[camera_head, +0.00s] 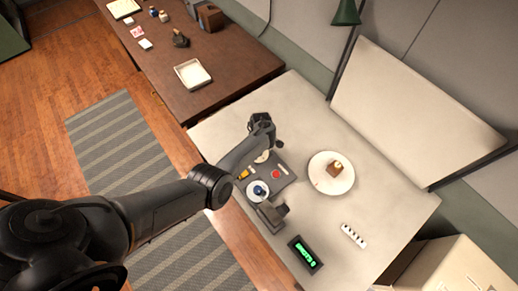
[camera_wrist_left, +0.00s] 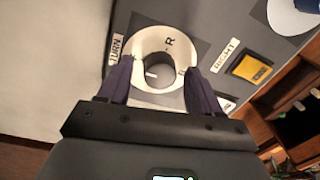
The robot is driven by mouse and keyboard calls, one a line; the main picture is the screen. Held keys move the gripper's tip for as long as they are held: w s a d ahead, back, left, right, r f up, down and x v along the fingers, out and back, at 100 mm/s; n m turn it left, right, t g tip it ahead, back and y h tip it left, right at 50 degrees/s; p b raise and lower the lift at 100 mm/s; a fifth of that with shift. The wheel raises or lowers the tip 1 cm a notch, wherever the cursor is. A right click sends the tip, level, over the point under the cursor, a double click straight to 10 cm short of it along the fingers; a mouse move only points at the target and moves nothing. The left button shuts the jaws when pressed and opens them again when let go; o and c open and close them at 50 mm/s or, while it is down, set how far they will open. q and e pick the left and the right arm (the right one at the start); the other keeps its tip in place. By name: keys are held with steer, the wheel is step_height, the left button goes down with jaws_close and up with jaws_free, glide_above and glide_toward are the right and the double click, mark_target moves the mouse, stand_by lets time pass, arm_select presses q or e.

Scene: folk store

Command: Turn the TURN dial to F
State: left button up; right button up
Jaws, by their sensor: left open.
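In the left wrist view, the TURN dial (camera_wrist_left: 154,68) has a white ring around a round grey knob, with a white mark on the left part of the knob. An R is readable at the ring's upper right; other letters are partly hidden by the fingers. The TURN label (camera_wrist_left: 116,50) is left of the ring. My left gripper (camera_wrist_left: 156,76) is open, with one dark finger on each side of the dial; I cannot tell if they touch the knob. In the head view, my left gripper (camera_head: 262,132) is over the panel's far end and mostly hides the dial. My right gripper is not in view.
The dark panel (camera_head: 286,181) carries a red button (camera_head: 275,174), a yellow switch (camera_head: 243,175) and a blue knob (camera_head: 260,190). A plate (camera_head: 320,181) with cake stands to the right. A green-lit display (camera_head: 305,255) and a white strip (camera_head: 353,236) lie nearer.

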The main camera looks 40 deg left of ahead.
arm_select(q)
step_height(320, 180, up, 11)
steer(key=p, duration=0.3)
steer(key=shift+w, duration=0.25)
steer(key=shift+f, duration=0.15)
